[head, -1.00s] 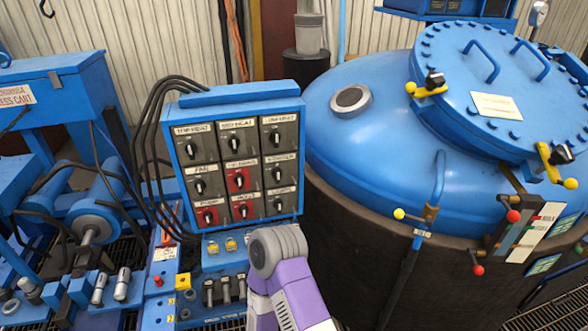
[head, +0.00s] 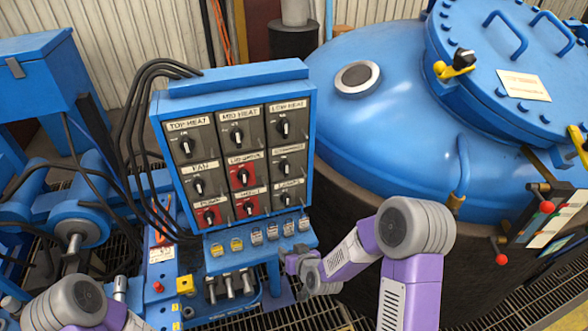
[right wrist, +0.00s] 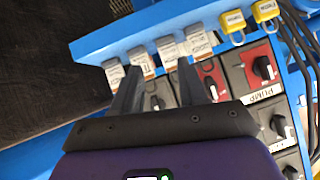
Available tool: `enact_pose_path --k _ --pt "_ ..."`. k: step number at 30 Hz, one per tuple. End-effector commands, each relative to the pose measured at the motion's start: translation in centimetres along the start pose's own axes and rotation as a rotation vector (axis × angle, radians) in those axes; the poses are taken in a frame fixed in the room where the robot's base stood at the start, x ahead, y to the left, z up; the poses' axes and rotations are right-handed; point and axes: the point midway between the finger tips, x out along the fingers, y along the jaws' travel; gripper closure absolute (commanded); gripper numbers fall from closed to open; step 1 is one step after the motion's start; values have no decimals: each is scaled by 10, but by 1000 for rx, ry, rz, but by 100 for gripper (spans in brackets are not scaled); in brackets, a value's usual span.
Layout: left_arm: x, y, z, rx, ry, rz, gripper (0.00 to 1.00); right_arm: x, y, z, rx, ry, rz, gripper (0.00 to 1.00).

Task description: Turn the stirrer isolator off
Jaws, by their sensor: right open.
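The control panel (head: 160,125) stands at the centre of the head view with nine rotary switches in three rows. Readable labels include TOP HEAT, MID HEAT, LOW HEAT, FAN, LID WINCH, PUMP and LAMPS. The middle-right label and the bottom-middle label (head: 248,191) are too small to read surely, so I cannot tell which is the stirrer isolator. My right gripper (head: 292,262) is below the panel's lower right, apart from the switches. In the right wrist view its two fingers (right wrist: 158,68) are apart and empty, pointing toward the panel's lower edge. My left gripper is out of view.
A ledge (head: 215,266) under the panel carries a row of yellow and grey tags. Black cables (head: 135,100) run down the panel's left side. The blue furnace vessel (head: 400,110) with levers is to the right. Blue machinery (head: 40,70) stands left.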

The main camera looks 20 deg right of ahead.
Motion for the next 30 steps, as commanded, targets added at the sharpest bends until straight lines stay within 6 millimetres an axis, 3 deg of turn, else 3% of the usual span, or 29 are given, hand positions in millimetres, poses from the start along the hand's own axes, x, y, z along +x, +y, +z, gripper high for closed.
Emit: enact_pose_path --k 1,3,6,9,13,24,30 --pt "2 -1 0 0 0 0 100 -7 1 -52 -48 149 13 57" --pt "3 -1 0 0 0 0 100 -22 2 -110 -103 318 36 57" --pt "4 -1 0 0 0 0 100 -45 0 -167 -157 493 62 57" --pt "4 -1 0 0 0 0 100 -60 -1 -197 -186 589 79 57" --pt "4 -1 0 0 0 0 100 -60 -2 -213 -196 626 86 57" --pt "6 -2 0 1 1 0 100 -17 0 -241 -194 621 86 57" --pt "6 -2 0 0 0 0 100 -6 0 -249 -193 620 85 57"
